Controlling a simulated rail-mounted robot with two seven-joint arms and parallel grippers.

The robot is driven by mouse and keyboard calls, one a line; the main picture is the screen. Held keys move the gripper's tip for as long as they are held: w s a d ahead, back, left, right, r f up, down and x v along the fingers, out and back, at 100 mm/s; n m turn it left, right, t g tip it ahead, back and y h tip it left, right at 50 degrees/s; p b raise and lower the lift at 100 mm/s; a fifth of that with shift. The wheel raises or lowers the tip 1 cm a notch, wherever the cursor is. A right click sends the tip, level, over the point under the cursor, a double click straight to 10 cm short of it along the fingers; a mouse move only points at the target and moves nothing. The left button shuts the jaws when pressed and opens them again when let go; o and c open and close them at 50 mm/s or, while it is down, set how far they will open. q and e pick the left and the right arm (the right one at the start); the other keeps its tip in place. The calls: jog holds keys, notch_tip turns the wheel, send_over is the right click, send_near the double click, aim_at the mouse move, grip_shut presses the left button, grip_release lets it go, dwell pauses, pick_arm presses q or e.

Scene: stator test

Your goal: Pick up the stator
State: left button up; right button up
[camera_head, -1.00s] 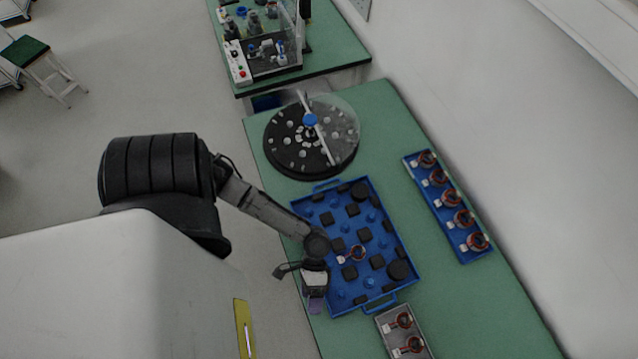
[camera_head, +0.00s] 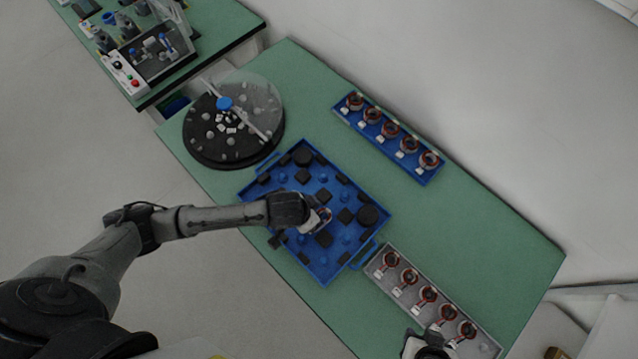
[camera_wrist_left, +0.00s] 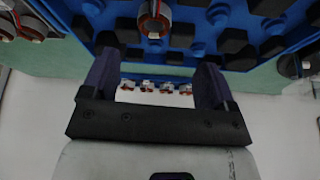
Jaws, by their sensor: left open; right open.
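A stator (camera_head: 325,215), an orange-brown ring with a white connector, is in the blue tray (camera_head: 345,262) in the head view, partly hidden by my left gripper (camera_head: 312,222). In the left wrist view the stator (camera_wrist_left: 155,18) shows at the top edge, ahead of the open, empty fingers of my left gripper (camera_wrist_left: 158,62) and apart from them. My right gripper (camera_head: 428,345) shows at the bottom edge of the head view, beside the grey tray (camera_head: 488,345) of stators; its fingers are hard to make out.
The blue tray also holds black blocks and blue pegs. A narrow blue rack (camera_head: 347,118) with several stators lies at the back. A round black turntable (camera_head: 205,145) with a clear cover stands at the left. The green table (camera_head: 480,225) is bare at right.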

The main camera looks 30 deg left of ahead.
aim_at(325, 215)
pick_arm(q)
jog(key=x, duration=0.4)
jog(key=shift+d, duration=0.1)
jog(key=shift+d+b+x, duration=0.15)
jog(key=shift+b+x, duration=0.05)
jog(key=shift+x, duration=1.2)
jog(key=shift+d+b+x, duration=0.15)
jog(key=shift+b+x, duration=0.05)
jog(key=shift+x, duration=1.15)
jog(key=shift+s, duration=0.2)
jog(key=shift+c, duration=0.3)
jog(key=c, duration=1)
jog(key=shift+r, duration=0.1)
